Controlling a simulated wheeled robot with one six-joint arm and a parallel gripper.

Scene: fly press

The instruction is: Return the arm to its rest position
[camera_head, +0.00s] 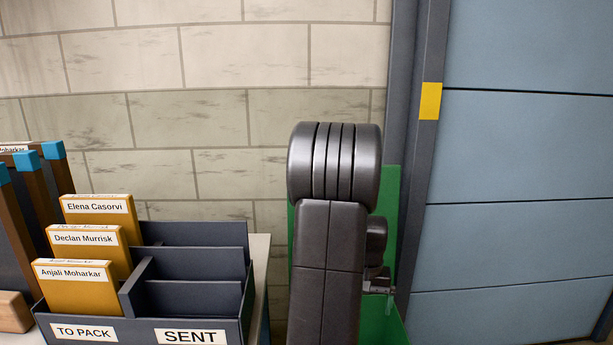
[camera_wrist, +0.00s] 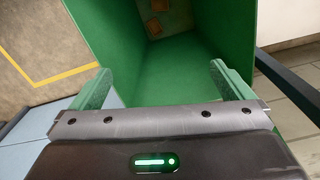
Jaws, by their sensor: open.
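My arm stands upright in the middle of the head view, with its dark rounded joint at the top. My gripper (camera_wrist: 161,70) is open in the wrist view, with its two green fingers wide apart and nothing between them. It points down into a tall green bin (camera_wrist: 185,75). Small brownish pieces (camera_wrist: 165,14) lie at the bin's bottom; what they are is too small to tell. The green bin (camera_head: 391,210) also shows behind my arm in the head view, partly hidden by it. The gripper's fingers are not clear in that view.
A dark rack (camera_head: 198,292) at left is marked TO PACK and SENT. Three orange name-labelled boxes (camera_head: 98,222) stand on its TO PACK side; the visible SENT slots are empty. Blue-cornered brown frames (camera_head: 35,185) stand farther left. A block wall is behind; a blue-grey panelled door (camera_head: 525,190) is at right.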

